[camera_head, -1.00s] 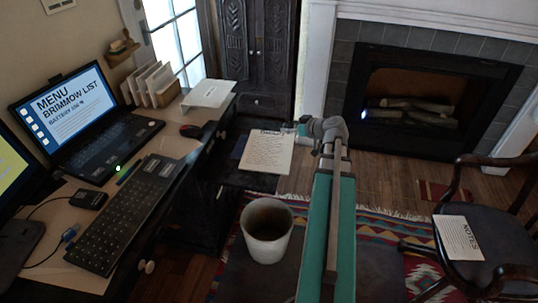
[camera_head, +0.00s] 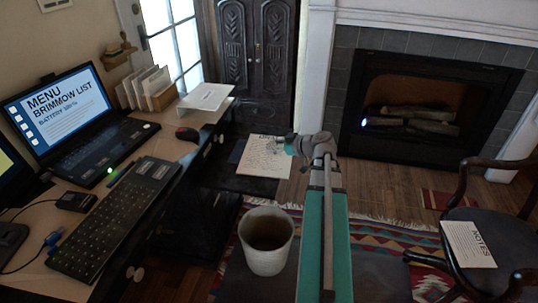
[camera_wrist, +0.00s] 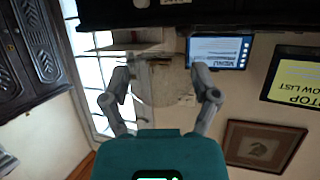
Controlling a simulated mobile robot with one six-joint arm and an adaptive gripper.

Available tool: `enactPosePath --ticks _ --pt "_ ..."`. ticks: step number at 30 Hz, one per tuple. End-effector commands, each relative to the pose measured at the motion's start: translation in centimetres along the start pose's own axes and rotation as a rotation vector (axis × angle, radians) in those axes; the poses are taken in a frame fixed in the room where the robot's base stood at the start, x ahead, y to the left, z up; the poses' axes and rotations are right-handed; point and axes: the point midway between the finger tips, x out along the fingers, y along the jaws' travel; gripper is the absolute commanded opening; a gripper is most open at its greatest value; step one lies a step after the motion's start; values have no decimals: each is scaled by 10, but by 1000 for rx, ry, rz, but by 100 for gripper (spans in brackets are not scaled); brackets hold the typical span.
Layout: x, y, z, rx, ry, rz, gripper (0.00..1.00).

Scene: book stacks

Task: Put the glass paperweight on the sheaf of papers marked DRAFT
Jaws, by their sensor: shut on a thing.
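My gripper (camera_head: 300,147) reaches out at the far end of my teal arm in the head view. In the wrist view, its two grey fingers (camera_wrist: 166,95) are shut on a clear, see-through thing, the glass paperweight (camera_wrist: 165,84). In the head view the paperweight is small and hard to make out. A sheaf of papers (camera_head: 262,160) with handwriting lies on a dark surface beyond the bin. Its heading is too small to read surely. My gripper appears at its right edge; the height between them is unclear. Another sheaf, marked NOTES (camera_head: 468,246), lies on the chair seat.
A desk (camera_head: 58,222) with a laptop (camera_head: 70,110), keyboard and mouse is at left. A pale bin (camera_head: 267,242) stands below the sheaf. A dark wooden chair (camera_head: 490,215) is at right, and a fireplace (camera_head: 425,105) is behind. Patterned rug and bare floor lie between.

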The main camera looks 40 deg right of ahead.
Motion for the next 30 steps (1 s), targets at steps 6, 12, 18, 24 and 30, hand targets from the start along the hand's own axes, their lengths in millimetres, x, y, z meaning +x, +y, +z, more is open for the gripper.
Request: enactPosePath --ticks 6,12,18,24,30 --pt "9 12 4 0 1 0 17" --pt "28 39 12 1 1 1 17" --pt "50 69 20 1 1 0 17" --pt "67 88 32 1 1 -1 17" --pt "82 102 47 0 1 -1 17"
